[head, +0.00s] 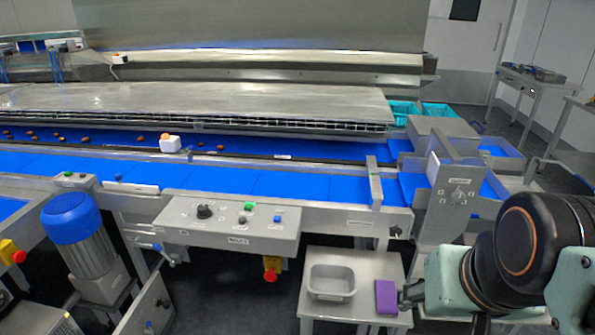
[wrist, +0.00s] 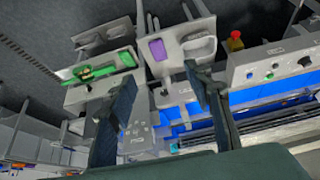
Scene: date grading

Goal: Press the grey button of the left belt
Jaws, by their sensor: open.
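A grey control panel (head: 180,228) on the front of the blue belt (head: 290,185) carries a black knob (head: 205,211), a green button (head: 249,206), a small grey button (head: 242,219) and a blue button (head: 277,218). Its labels are too small to read. A second, smaller box (head: 75,181) with a green button sits further left. My gripper (head: 405,293) is at the lower right, well apart from the panel, near a purple block. In the wrist view, my gripper (wrist: 160,74) is open, with nothing between its fingers; a panel (wrist: 290,62) shows at right.
A small table (head: 355,260) bears a grey tray (head: 332,283) and a purple block (head: 386,297). A red stop button (head: 270,275) hangs below the panel. A blue motor (head: 72,220) stands at left. A white box (head: 170,145) sits by the belt carrying dates.

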